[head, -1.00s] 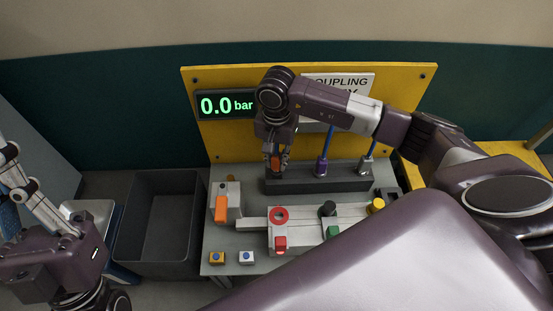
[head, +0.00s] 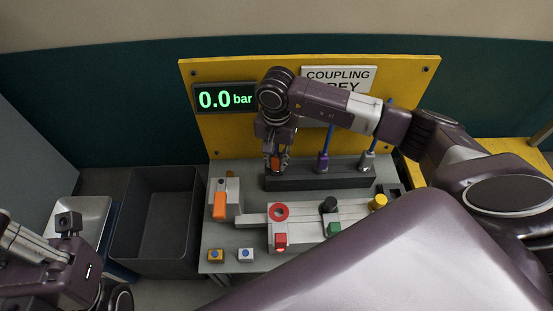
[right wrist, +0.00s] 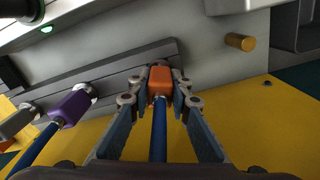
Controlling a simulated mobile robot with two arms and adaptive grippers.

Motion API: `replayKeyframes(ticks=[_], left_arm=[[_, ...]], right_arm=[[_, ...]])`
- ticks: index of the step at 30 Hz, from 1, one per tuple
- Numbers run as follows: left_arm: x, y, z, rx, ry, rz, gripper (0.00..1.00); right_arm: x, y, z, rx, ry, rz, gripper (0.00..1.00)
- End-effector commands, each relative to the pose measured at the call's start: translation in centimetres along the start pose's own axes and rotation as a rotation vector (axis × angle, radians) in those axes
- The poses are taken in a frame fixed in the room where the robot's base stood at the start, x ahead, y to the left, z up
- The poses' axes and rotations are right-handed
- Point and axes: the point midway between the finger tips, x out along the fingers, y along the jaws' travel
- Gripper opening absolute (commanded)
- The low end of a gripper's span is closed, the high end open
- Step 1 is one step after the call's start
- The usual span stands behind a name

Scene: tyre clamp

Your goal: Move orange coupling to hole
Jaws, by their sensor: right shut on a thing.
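The orange coupling (right wrist: 160,84) has a blue hose and sits between the two fingers of my right gripper (right wrist: 160,100). My right gripper (head: 277,165) is shut on the coupling (head: 276,163) at the left end of a dark rail (head: 340,180). The coupling's front end is at the rail's edge; I cannot tell whether it touches or is seated there. No open hole shows clearly at its front. My left arm is at the lower left; its fingers do not show clearly.
A purple coupling (head: 322,163) and a grey one (head: 367,161) stand in the rail with blue hoses. A clamp with an orange part (head: 219,207), a red ring (head: 281,212) and buttons are in front. An empty grey bin (head: 160,255) stands left. The display (head: 225,98) reads 0.0 bar.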

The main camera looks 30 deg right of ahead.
Motion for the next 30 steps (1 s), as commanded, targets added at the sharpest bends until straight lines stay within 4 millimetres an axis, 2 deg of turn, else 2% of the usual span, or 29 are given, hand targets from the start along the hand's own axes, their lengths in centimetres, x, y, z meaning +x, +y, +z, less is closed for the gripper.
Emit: replayKeyframes(ticks=[7,8,13,23,26,30], left_arm=[[0.0,0.0,0.0,0.000,0.001,0.000,0.00],[0.0,0.0,0.0,0.000,0.001,0.000,0.00],[0.0,0.0,0.0,0.000,0.001,0.000,0.00],[0.0,0.0,0.0,0.000,0.001,0.000,0.00],[0.0,0.0,0.0,0.000,0.001,0.000,0.00],[0.0,0.0,0.0,0.000,0.001,0.000,0.00]], right_arm=[[0.0,0.0,0.0,0.000,0.000,0.000,0.00],[0.0,0.0,0.0,0.000,0.000,0.000,0.21],[0.0,0.0,0.0,0.000,0.000,0.000,0.39],[-0.4,0.0,0.0,0.000,0.001,0.000,0.39],[-1.5,-0.1,-0.1,0.000,0.001,-0.002,0.39],[-4.3,-0.1,-0.2,0.000,0.004,-0.004,0.39]])
